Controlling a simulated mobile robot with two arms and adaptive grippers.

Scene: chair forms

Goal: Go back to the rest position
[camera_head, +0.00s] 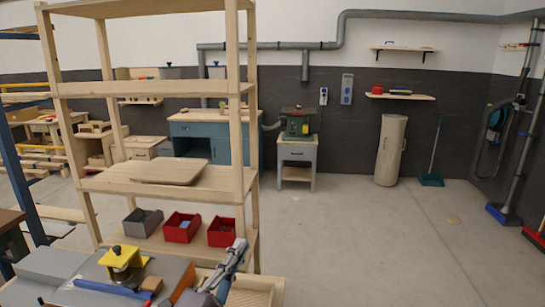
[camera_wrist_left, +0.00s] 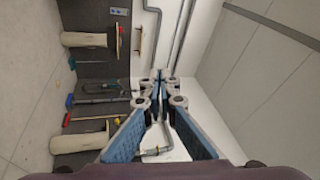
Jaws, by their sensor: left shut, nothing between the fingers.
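My left gripper (camera_head: 238,247) shows at the bottom middle of the head view, raised in front of the wooden shelf and beside the workbench. Its fingers point up and away. In the left wrist view the two blue-padded fingers of the left gripper (camera_wrist_left: 160,76) meet at their tips, with nothing between them. My right gripper is in neither view.
A workbench (camera_head: 60,292) with a yellow-topped device (camera_head: 122,258) and a blue-handled tool (camera_head: 112,289) lies at the lower left. Behind stands a wooden shelf (camera_head: 160,88) with a tray (camera_head: 170,171) and red and grey bins (camera_head: 182,227). The floor (camera_head: 380,240) at right is mostly clear.

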